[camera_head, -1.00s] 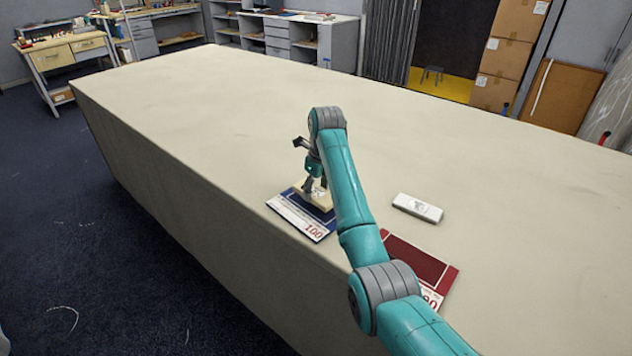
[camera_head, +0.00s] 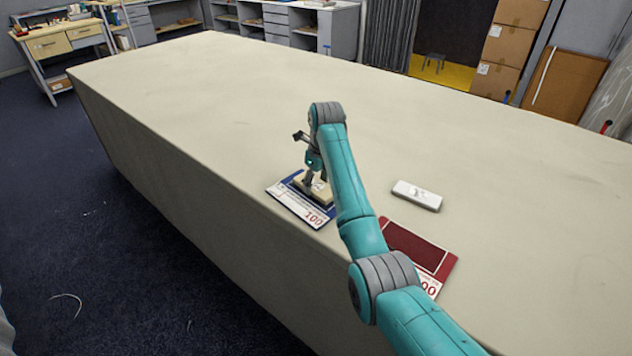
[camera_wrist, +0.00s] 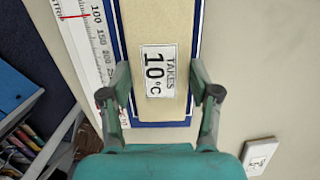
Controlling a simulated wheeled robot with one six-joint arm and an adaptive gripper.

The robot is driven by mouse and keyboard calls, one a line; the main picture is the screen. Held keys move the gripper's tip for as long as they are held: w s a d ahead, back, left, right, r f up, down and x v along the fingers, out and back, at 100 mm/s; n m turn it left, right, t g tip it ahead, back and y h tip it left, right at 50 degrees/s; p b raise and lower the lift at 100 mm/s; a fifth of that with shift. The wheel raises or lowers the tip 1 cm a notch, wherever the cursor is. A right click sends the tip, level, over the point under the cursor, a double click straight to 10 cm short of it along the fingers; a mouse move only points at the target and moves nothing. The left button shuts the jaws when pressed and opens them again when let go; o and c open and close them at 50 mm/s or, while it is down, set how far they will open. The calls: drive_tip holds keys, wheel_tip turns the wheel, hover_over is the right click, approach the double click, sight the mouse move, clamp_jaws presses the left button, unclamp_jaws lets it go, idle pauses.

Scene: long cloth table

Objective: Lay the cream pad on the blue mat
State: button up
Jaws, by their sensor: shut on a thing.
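The cream pad (camera_head: 321,197) is a pale block with a white label reading "TAKES 10°C", seen close up in the wrist view (camera_wrist: 150,25). My gripper (camera_wrist: 160,93) is shut on the pad, one finger on each long side. The blue mat (camera_head: 290,185) lies flat near the table's front edge, with a white scale strip along one side. The pad is over the mat and lined up with it; the mat's blue border shows around the pad in the wrist view (camera_wrist: 160,124). I cannot tell whether the pad touches the mat. My arm hides part of both in the head view.
A red mat (camera_head: 415,245) lies to the right, partly behind my arm. A white block (camera_head: 417,195) lies on the table (camera_head: 220,110) beyond it and also shows in the wrist view (camera_wrist: 260,155). The far table top is clear. The near edge is close to the blue mat.

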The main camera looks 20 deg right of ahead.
drive_tip(key=shift+f, duration=0.2)
drive_tip(key=o, duration=1.2)
